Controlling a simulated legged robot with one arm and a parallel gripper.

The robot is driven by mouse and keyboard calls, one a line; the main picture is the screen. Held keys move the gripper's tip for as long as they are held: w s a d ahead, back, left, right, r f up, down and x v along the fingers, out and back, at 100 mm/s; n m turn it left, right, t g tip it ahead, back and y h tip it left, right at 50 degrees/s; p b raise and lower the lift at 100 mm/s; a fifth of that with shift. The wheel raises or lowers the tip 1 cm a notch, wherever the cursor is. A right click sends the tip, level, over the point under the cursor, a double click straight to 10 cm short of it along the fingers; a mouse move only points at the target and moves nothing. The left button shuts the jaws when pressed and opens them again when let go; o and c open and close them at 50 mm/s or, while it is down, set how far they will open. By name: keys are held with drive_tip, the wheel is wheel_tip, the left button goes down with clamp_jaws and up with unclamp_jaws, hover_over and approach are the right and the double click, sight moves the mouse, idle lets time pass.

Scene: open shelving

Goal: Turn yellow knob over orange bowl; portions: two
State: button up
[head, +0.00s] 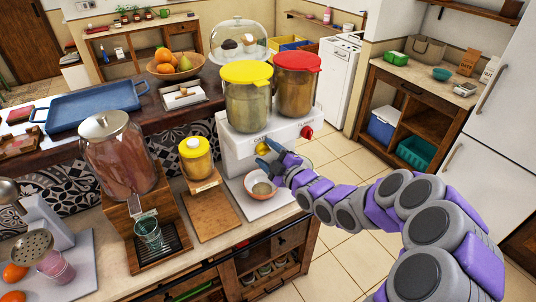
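A white dispenser (232,150) stands on the counter with two clear canisters, one with a yellow lid (246,72) and one with a red lid (298,61). The yellow knob (262,149) is on its front, under the yellow-lidded canister. The orange bowl (250,181) sits on the dispenser's base below the yellow knob, with a small brownish patch inside. My gripper (266,155) is at the yellow knob, its blue fingers apart and pointing at it. Whether they touch the knob is unclear. The red knob (306,132) is to the right.
A yellow-lidded jar (196,160) on a wooden board stands left of the dispenser. A large drink dispenser (118,155) with a glass (148,232) below is further left. The fruit bowl (175,72) and glass dome (238,40) are behind. Open floor lies right.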

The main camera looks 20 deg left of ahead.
drive_tip(key=shift+f, duration=0.1)
drive_tip(key=c, duration=0.9)
drive_tip(key=m+p, duration=0.3)
drive_tip(key=m, duration=0.1)
drive_tip(key=shift+s+f, duration=0.1)
drive_tip(key=m+p, duration=0.2)
drive_tip(key=m, duration=0.2)
drive_tip(key=shift+s+m+t+y+p, duration=0.1)
drive_tip(key=shift+m+t+y+p, duration=0.3)
drive_tip(key=m+t+p, duration=0.1)
drive_tip(key=m+p, duration=0.1)
drive_tip(key=m, duration=0.3)
drive_tip(key=shift+a, duration=0.1)
drive_tip(key=shift+m+t+h+p, duration=0.45)
drive_tip(key=shift+m+p, duration=0.45)
drive_tip(key=shift+m, duration=1.8)
